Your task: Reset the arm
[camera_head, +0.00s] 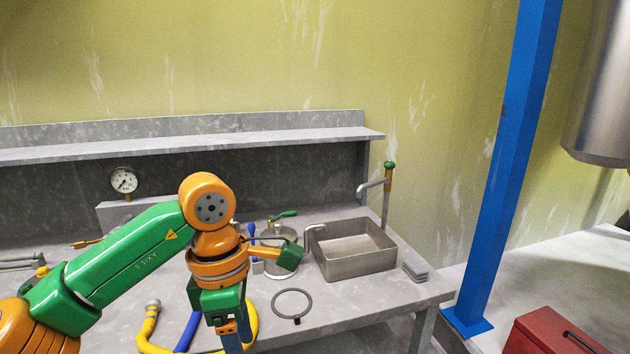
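My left arm, green and orange, comes in from the left and bends down over the front of the grey workbench (350,310). Its far end, with my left gripper (236,342), points down near the bottom edge of the picture. The fingertips are cut off or hidden, so I cannot tell whether it is open or shut. I see nothing held in it. A metal pot with a green handle (284,215) stands behind the arm, partly hidden. My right gripper is not in view.
A metal sink basin (358,262) with a tap (387,185) is at the bench's right. A gauge (124,180) stands behind. A blue post (510,150) and red box (548,335) are right.

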